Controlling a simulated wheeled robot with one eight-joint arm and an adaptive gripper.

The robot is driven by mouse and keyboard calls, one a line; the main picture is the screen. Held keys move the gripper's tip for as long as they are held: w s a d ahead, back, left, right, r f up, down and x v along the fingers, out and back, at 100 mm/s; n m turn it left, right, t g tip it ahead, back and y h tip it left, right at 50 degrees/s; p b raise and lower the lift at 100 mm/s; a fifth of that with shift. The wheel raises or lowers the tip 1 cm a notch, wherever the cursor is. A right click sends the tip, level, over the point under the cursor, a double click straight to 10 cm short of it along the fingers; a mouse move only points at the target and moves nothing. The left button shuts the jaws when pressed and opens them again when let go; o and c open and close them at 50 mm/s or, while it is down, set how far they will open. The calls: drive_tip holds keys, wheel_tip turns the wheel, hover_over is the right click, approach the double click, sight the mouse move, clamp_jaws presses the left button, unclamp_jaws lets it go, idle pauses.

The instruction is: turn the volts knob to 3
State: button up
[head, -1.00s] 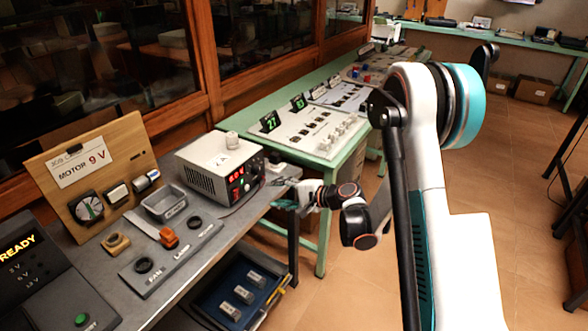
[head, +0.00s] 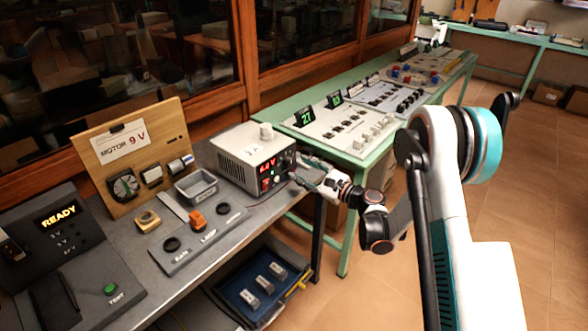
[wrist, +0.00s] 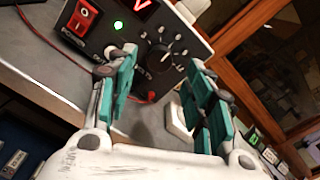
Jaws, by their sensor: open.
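The power supply (head: 238,152) is a pale box with a black front panel on the grey bench. Its red display reads about 6.4 V in the head view. In the wrist view the black volts knob (wrist: 157,53) sits on the panel (wrist: 97,38), with white marks around it; its exact setting is too small to read. My gripper (wrist: 163,62) is open, its green-padded fingers on either side of the knob in the picture; contact is not visible. In the head view my gripper (head: 301,172) is close to the panel's right side and hides the knob.
A red power switch (wrist: 84,17) and a lit green lamp (wrist: 118,26) are left of the knob. A red lead (wrist: 140,100) runs below it. A green table (head: 350,165) stands to the right. A grey tray (head: 196,188) and a motor board (head: 128,150) are to the left.

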sight(291, 164)
drive_tip(key=shift+b+x, duration=0.5)
drive_tip(key=shift+x, duration=1.8)
drive_tip(key=c, duration=1)
